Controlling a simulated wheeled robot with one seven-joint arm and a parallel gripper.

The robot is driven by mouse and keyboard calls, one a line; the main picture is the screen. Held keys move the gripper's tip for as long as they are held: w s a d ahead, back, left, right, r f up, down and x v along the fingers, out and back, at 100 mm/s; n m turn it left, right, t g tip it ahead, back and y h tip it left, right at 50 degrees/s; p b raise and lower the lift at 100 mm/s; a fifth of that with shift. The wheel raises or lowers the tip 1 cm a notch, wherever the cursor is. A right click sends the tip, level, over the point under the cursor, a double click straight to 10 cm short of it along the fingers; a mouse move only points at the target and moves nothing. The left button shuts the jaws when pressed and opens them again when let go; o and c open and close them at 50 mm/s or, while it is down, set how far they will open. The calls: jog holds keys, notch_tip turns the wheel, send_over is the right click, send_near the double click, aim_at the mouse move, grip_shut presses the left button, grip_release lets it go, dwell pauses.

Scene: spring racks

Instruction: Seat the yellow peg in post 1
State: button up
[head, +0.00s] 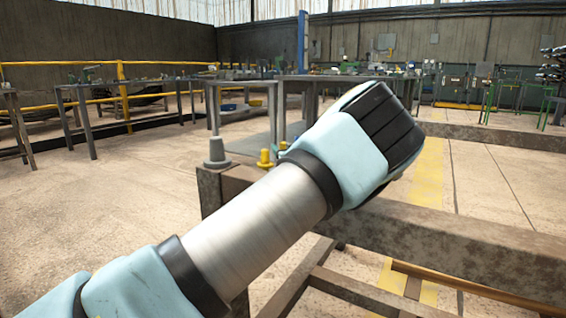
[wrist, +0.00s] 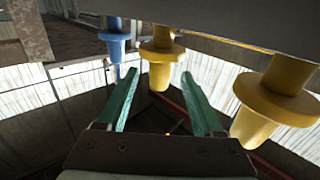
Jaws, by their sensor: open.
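The wrist view looks upside down, with pegs hanging from the beam's edge. One yellow flanged peg (wrist: 160,55) shows between my gripper's (wrist: 158,76) two green fingers, which are apart. I cannot tell whether they surround it or are short of it. A larger yellow flanged peg (wrist: 272,98) is at the right, outside the fingers. In the head view a yellow peg (head: 264,159) stands upright on the beam, with another yellow bit beside my arm. My wrist hides my fingers there. I see no post numbers, so I cannot tell which is post 1.
A blue flanged peg (wrist: 114,42) is left of the fingers in the wrist view. A grey flanged peg (head: 216,152) stands at the beam's left end. The rusty beam (head: 450,243) runs under my wrist to the right. Workbenches stand behind; the floor at left is clear.

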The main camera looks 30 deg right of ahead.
jog(key=shift+x, duration=0.9)
grip_shut()
jog(key=shift+r, duration=0.1)
dwell(0.7)
